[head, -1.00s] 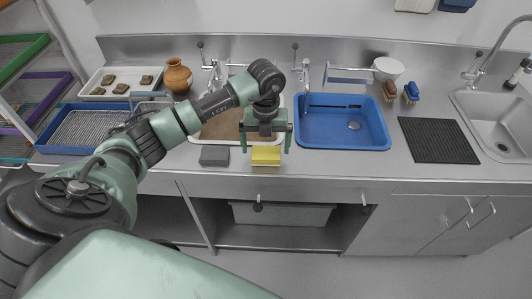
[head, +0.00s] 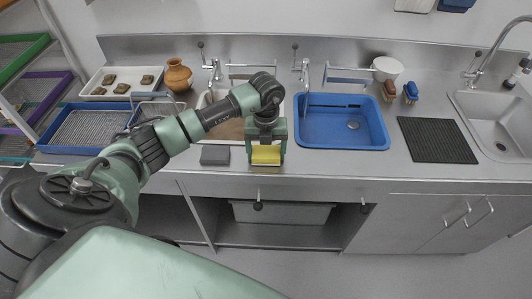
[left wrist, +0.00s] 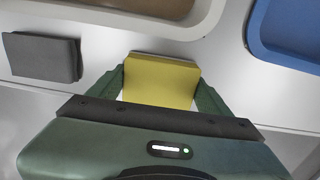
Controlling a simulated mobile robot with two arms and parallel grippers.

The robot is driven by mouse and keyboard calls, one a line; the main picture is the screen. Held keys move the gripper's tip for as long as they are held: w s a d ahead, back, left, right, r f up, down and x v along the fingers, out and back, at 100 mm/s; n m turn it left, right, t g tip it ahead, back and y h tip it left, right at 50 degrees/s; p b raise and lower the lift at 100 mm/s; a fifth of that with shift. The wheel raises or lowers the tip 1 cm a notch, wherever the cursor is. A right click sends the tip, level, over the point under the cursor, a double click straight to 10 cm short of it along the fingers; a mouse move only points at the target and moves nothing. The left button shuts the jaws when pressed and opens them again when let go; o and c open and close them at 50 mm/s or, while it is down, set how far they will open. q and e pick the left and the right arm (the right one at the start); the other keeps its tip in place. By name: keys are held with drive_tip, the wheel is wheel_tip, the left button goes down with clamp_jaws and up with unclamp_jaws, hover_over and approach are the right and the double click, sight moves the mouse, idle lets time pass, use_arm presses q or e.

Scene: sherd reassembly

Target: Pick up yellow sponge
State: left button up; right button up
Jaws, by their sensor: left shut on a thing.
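The yellow sponge (head: 265,155) is on the steel counter near its front edge, in front of the white-rimmed basin. My left gripper (head: 266,156) is over it, with one finger on each side, shut on it. In the left wrist view the sponge (left wrist: 160,80) sits between the two green fingers (left wrist: 160,92). I cannot tell whether it is still touching the counter. My right gripper is not in view.
A grey sponge (head: 215,155) lies just left, also in the left wrist view (left wrist: 42,56). The white-rimmed basin (head: 205,138) is behind; a blue basin (head: 342,145) is to the right. A black ribbed mat (head: 437,140) lies farther right. The counter's front edge is close.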

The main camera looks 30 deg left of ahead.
use_arm(q)
wheel_tip(320, 180, up, 14)
drive_tip(key=b, duration=0.3)
wheel_tip(320, 180, up, 6)
drive_tip(key=p, duration=0.1)
hover_over(266, 151)
drive_tip(key=shift+s+d, duration=0.1)
drive_tip(key=o, duration=0.6)
drive_tip(key=c, duration=0.4)
